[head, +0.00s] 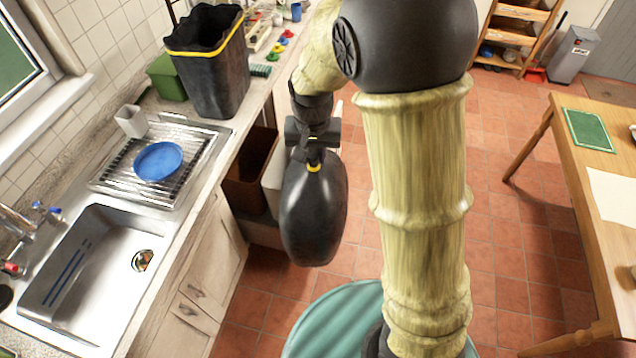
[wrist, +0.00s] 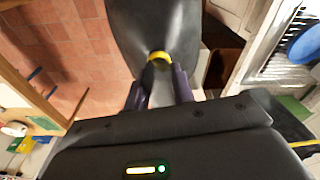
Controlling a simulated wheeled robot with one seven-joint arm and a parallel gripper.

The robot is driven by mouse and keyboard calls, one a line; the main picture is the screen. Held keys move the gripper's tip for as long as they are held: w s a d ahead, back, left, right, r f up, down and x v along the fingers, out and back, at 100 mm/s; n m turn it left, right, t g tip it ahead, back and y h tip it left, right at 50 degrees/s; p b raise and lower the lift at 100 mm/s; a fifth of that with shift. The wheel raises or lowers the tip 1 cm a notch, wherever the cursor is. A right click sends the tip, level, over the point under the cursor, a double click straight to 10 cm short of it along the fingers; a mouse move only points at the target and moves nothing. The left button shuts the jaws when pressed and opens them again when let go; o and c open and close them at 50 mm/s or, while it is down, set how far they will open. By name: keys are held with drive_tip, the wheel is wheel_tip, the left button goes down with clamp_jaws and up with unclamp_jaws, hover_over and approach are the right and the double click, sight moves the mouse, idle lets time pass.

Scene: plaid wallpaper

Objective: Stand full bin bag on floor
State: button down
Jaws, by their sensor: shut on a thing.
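A full black bin bag (head: 313,215) with a yellow tie at its neck hangs below my gripper (head: 314,152) in the head view. It appears to be off the floor, beside the counter front. In the wrist view my gripper (wrist: 160,85) is shut on the neck of the bag (wrist: 155,28), right at the yellow tie. The bag's lower end is cut off in the wrist view. The red tiled floor (head: 265,305) shows below and to the right of the bag in the head view.
The counter with a sink (head: 95,262), a drainer with a blue plate (head: 158,161) and a black bin with a yellow band (head: 208,75) is at left. A brown bin (head: 250,170) stands below the counter. A wooden table (head: 560,150) is at right, with free floor between.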

drive_tip(key=shift+w+d+f+n, duration=0.5)
drive_tip(key=shift+d+f, duration=2.5)
drive_tip(key=shift+f, duration=2)
drive_tip(key=shift+w+d+f+n, duration=0.3)
drive_tip(key=shift+w+d+f, duration=0.3)
drive_tip(key=shift+d+f, duration=3.4)
wheel_tip(320, 180, down, 20)
drive_tip(key=a+b, duration=0.2)
drive_tip(key=b, duration=1.7)
drive_tip(key=shift+f, duration=0.2)
drive_tip(key=shift+a, duration=0.2)
